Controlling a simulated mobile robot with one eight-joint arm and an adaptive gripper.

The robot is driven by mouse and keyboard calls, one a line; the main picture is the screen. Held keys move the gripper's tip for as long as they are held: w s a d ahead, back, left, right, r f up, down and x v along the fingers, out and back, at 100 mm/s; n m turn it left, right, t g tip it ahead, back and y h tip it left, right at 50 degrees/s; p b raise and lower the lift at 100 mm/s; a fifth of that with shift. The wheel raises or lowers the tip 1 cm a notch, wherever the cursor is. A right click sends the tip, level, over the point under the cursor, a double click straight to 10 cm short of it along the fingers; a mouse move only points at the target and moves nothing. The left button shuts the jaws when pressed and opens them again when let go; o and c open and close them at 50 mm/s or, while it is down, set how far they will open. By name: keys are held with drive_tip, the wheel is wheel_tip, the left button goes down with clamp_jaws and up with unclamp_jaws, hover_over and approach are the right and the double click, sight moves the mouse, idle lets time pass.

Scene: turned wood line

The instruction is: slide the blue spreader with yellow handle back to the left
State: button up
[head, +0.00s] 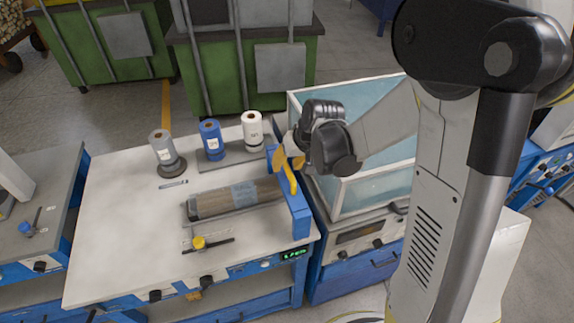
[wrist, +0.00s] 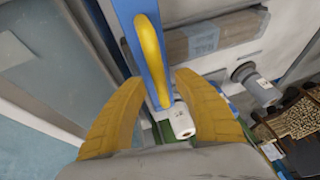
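The blue spreader (head: 298,212) stands across the right end of the white worktable, with its yellow handle (head: 290,179) on top. In the wrist view the blue bar (wrist: 127,14) runs away from me and its yellow handle (wrist: 150,55) stands between and just beyond my fingertips. My gripper (wrist: 157,76) is open, with a yellow finger on each side of the handle and visible gaps. In the head view my gripper (head: 289,160) is at the spreader's right side, and its fingers partly overlap the handle. I cannot tell whether either finger touches it.
A wrapped wood piece (head: 235,197) lies on a dark tray left of the spreader. Grey (head: 163,148), blue (head: 210,138) and white (head: 252,130) rolls stand at the back. A yellow knob (head: 199,242) is in front. A glass-sided box (head: 372,188) adjoins on the right. The table's left is clear.

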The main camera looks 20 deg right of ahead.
clamp_jaws()
drive_tip(key=a+b, duration=0.2)
drive_tip(key=a, duration=4.7)
drive_tip(key=shift+a+b, duration=0.15)
drive_tip(key=shift+b, duration=0.2)
drive_tip(key=shift+s+r, duration=0.1)
drive_tip(key=shift+c, duration=2)
unclamp_jaws()
drive_tip(key=o, duration=0.4)
drive_tip(key=shift+a, duration=0.2)
drive_tip(key=shift+d, duration=0.15)
